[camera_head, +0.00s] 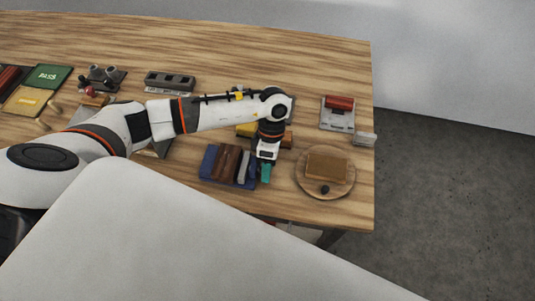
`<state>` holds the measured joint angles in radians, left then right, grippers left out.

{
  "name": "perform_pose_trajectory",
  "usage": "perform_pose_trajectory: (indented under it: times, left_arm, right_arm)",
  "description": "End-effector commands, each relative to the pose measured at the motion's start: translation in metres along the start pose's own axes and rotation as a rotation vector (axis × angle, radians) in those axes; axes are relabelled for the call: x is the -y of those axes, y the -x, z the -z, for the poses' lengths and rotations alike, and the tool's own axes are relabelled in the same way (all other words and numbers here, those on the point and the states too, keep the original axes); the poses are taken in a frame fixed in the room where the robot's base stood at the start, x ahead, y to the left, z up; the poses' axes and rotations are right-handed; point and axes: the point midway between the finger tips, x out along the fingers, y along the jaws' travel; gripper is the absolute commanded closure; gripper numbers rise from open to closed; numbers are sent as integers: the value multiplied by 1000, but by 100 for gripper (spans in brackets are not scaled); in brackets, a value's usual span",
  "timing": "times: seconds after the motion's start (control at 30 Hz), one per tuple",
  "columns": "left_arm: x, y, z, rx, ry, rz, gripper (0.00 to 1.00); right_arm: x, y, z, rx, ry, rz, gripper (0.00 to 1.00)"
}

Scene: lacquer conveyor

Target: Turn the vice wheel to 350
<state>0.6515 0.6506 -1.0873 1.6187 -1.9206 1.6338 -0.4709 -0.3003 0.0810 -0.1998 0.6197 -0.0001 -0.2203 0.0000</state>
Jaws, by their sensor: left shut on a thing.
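No part is plainly marked as the vice wheel, and no number can be read. A round wooden disc (303,185) lies at the right front of the table, with a brown block (327,167) on it and a small dark knob (325,189) near its front edge. My left gripper (266,164) points down just left of the disc, apart from it. It is shut on a teal piece (266,174), beside the right end of a blue rack (209,160). My right gripper is not in view.
A grey device with a red roller (340,102) stands at the back right, near a small grey plate (365,139). The blue rack holds brown and grey pieces. A dark block with slots (170,80) and a green PASS pad (47,76) lie further left. The table ends right of the disc.

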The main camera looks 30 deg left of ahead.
Motion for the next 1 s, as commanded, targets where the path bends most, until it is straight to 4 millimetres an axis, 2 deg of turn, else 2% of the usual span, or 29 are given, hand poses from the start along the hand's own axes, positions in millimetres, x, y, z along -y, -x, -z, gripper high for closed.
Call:
perform_pose_trajectory:
  times: [0.03, 0.3, 0.5, 0.93, 0.97, 1.0]
  left_arm:
    - [4, -4, 1, -1, 0, -29, 82]
    - [5, -2, 0, -1, 0, -169, 82]
    - [4, -1, 0, -1, 0, -219, 82]
    - [3, 1, 0, 0, 0, -229, 82]
    - [3, 1, 0, 0, 0, -229, 57]
    - [3, 1, 0, 0, 1, -229, 51]
  right_arm:
    - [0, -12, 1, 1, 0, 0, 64]
    - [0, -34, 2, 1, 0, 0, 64]
    - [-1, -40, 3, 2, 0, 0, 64]
    - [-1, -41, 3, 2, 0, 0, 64]
    - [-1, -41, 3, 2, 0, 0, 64]
    - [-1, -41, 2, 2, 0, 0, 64]
